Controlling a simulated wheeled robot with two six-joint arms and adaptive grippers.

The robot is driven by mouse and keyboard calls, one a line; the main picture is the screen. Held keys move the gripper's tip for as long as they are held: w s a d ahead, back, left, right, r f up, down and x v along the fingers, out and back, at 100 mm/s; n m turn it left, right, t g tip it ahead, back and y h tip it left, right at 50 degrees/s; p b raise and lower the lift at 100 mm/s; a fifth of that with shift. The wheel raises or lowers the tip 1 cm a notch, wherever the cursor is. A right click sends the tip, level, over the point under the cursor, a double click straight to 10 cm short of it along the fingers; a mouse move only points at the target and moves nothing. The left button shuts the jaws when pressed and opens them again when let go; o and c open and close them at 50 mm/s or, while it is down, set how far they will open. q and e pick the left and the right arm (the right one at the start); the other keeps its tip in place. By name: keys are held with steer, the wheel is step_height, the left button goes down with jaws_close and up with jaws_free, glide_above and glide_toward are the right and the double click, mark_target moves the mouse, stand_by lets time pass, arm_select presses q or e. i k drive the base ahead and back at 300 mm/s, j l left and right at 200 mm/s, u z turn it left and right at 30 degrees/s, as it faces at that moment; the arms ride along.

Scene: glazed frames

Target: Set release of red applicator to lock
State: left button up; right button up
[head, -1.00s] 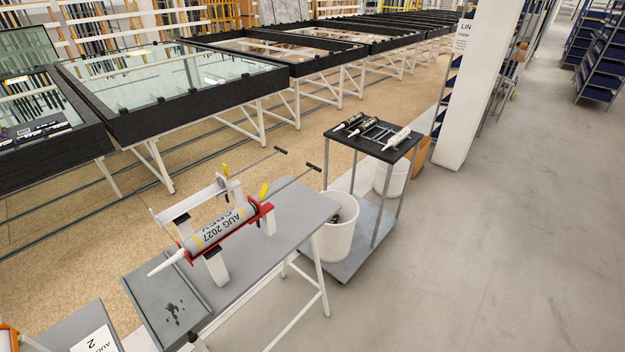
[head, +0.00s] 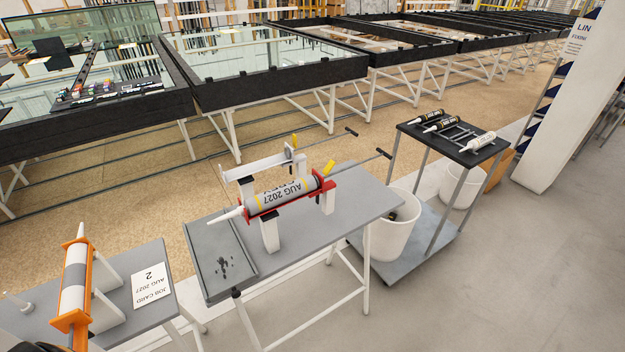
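The red applicator (head: 327,184) rests on white supports on the grey bench. It holds a grey cartridge (head: 285,194) marked AUG 2027, with its white nozzle (head: 226,215) pointing left. A yellow lever (head: 329,167) stands up tilted at its rear end, beside the rod with a dark handle (head: 383,153). I cannot tell from here whether that lever is at lock or release.
A white applicator frame (head: 257,167) with its own yellow lever stands just behind. An orange applicator (head: 72,318) and a job card (head: 152,286) are at left. A dark-topped cart (head: 455,145) with several cartridges and a white bin (head: 394,230) stand right. Grey floor is open at right.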

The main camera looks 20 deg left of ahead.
mark_target(329, 167)
steer(key=l+u, duration=0.65)
steer(key=i+l, duration=0.1)
steer(key=l, duration=0.65)
steer(key=i+l, duration=0.1)
steer(key=l, duration=1.45)
steer(key=i, duration=0.05)
